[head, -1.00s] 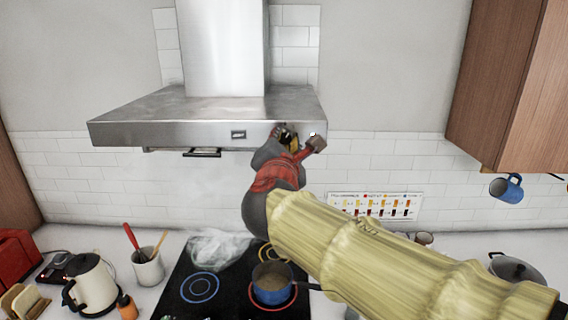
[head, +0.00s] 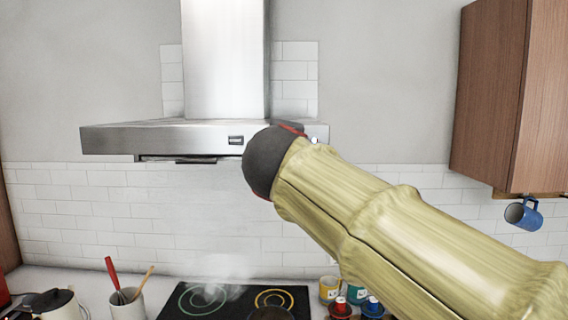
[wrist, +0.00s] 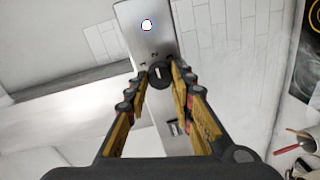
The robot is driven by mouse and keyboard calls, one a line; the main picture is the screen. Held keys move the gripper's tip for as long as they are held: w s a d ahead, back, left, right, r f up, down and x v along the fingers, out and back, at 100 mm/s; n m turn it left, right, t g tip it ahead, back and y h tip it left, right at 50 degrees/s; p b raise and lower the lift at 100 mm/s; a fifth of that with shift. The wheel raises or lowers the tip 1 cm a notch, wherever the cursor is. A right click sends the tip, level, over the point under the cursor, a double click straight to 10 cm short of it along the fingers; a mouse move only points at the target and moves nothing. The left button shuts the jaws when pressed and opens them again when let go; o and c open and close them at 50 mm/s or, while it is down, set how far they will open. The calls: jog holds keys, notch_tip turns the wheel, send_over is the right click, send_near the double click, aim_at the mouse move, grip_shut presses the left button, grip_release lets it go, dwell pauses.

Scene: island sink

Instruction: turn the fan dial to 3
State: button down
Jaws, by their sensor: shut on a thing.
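The range hood (head: 130,138) is stainless steel and hangs above the stove. The fan dial (wrist: 160,75) is a dark round knob with a pale mark on the hood's front panel, seen in the wrist view. My gripper (wrist: 161,80) is shut on the dial, with one finger on each side of it. In the head view my arm hides the gripper and the dial.
A round white light (wrist: 147,25) and a small rectangular panel (head: 236,140) sit on the hood front. Below is a steaming black cooktop (head: 240,292). A wooden cabinet (head: 500,100) with a blue mug (head: 523,214) hanging under it is at right.

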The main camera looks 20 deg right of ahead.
jog(key=m+b, duration=0.8)
jog(key=b, duration=0.1)
jog(key=shift+f+m+y, duration=0.15)
jog(key=shift+m+y, duration=0.15)
jog(key=shift+b, duration=0.4)
jog(key=c, duration=1.6)
grip_release()
jog(key=shift+o, duration=0.5)
jog(key=v, duration=1.2)
